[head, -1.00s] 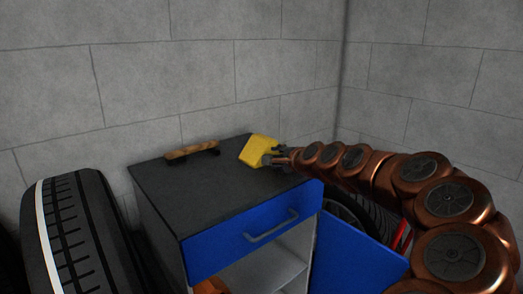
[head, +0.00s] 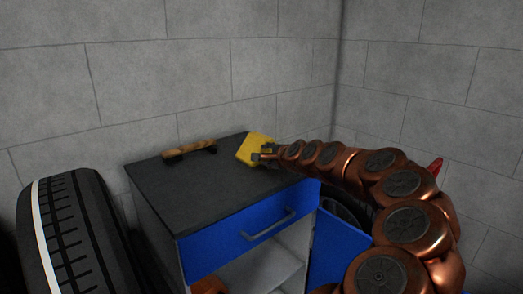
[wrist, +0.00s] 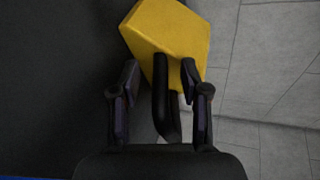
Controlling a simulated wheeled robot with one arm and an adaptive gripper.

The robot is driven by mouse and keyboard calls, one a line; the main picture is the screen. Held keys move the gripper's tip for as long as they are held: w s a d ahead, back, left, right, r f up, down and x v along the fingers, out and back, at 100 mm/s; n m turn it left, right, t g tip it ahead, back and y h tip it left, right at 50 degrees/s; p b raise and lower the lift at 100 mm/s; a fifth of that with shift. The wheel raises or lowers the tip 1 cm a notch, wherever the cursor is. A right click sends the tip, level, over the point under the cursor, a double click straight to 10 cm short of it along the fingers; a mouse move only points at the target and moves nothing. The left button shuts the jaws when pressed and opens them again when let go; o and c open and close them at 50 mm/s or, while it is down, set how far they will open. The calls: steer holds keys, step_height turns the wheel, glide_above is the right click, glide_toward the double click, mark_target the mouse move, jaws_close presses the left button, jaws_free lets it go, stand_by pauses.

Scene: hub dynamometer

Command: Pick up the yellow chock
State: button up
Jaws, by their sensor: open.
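The yellow chock (head: 255,147) rests on the dark top of the blue-fronted cabinet, near its back right edge. In the wrist view the chock (wrist: 172,35) is a yellow block with a black bar-like handle (wrist: 165,105) pointing toward me. My gripper (head: 265,153) is at the chock's right side in the head view. In the wrist view my gripper (wrist: 160,72) is open, with one finger on each side of the handle. The right fingertip overlaps the chock's near edge; I cannot tell whether it touches.
The cabinet top (head: 190,189) also holds a wooden-handled tool (head: 189,149) at its back left. The blue drawer front (head: 240,228) has a grey handle, above an open compartment. A blue door (head: 338,250) stands open at right. A tire (head: 75,235) stands left. Block walls rise behind.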

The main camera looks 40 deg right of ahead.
jaws_close()
stand_by(0.6)
